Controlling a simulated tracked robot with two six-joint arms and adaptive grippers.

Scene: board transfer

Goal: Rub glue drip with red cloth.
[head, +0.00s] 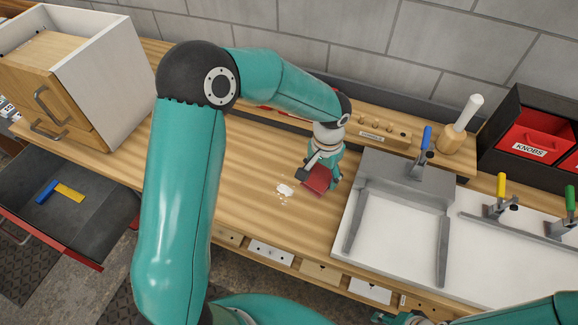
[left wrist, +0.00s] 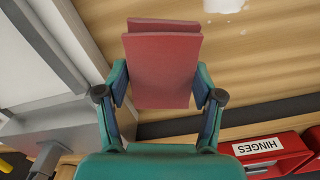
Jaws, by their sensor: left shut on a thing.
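My left gripper (head: 319,174) is shut on the red cloth (head: 316,182), a folded dark red pad, above the wooden bench. In the left wrist view the red cloth (left wrist: 161,72) sits between the two fingers of my left gripper (left wrist: 162,90). The glue drip (head: 284,189) is a white patch with small spots on the bench, just left of the cloth and apart from it. It also shows at the top edge of the left wrist view (left wrist: 224,5). Part of my right gripper (head: 382,317) shows at the bottom edge; its fingers are mostly cut off.
A metal fixture (head: 405,180) with a white board and toggle clamps stands right of the cloth. A wooden cabinet (head: 75,70) and open drawer (head: 62,215) are left. Bare bench surrounds the drip.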

